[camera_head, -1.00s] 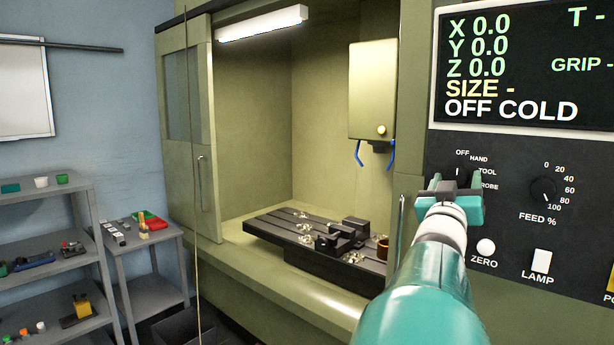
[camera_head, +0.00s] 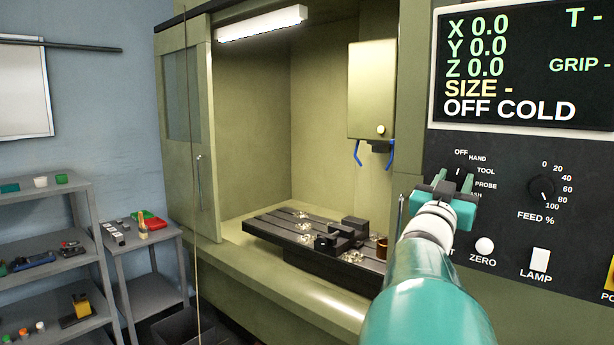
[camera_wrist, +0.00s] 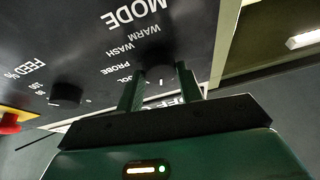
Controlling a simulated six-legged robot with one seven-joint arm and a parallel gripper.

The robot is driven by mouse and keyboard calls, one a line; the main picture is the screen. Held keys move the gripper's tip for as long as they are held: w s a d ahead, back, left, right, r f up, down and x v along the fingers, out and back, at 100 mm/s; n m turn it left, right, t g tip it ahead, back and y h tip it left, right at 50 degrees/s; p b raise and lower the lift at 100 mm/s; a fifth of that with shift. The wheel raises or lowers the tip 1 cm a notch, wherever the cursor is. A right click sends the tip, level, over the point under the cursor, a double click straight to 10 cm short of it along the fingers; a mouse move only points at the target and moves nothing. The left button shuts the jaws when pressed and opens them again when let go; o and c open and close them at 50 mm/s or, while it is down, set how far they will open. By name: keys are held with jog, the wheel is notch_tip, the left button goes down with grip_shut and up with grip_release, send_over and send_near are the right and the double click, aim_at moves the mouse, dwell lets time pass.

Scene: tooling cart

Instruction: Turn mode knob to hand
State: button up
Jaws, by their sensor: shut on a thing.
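The black mode knob (camera_head: 465,184) is on the dark control panel at the right in the head view, mostly hidden by my gripper (camera_head: 445,188). Labels OFF, HAND, TOOL and PROBE arc around it. In the wrist view the knob (camera_wrist: 159,73) shows between the two green fingers of my gripper (camera_wrist: 160,86), which is shut on it. WARM, WASH and PROBE labels appear upside down beside it. I cannot tell clearly where the knob points. The screen (camera_head: 525,65) above reads OFF COLD.
The feed knob (camera_head: 541,188) is right of the mode knob. The white ZERO button (camera_head: 485,245) and LAMP switch (camera_head: 540,260) are below. The open machine bay with a black vise (camera_head: 343,236) is to the left. Shelves (camera_head: 45,205) stand at far left.

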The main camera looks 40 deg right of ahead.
jog(key=shift+w+m+g, duration=0.1)
jog(key=shift+m+g, duration=0.7)
jog(key=shift+m, duration=0.65)
jog(key=shift+w+m+g, duration=0.1)
jog(key=shift+m+g, duration=0.7)
jog(key=shift+m, duration=0.65)
jog(key=o, duration=1)
jog(key=shift+d, duration=0.1)
jog(key=shift+s, duration=0.1)
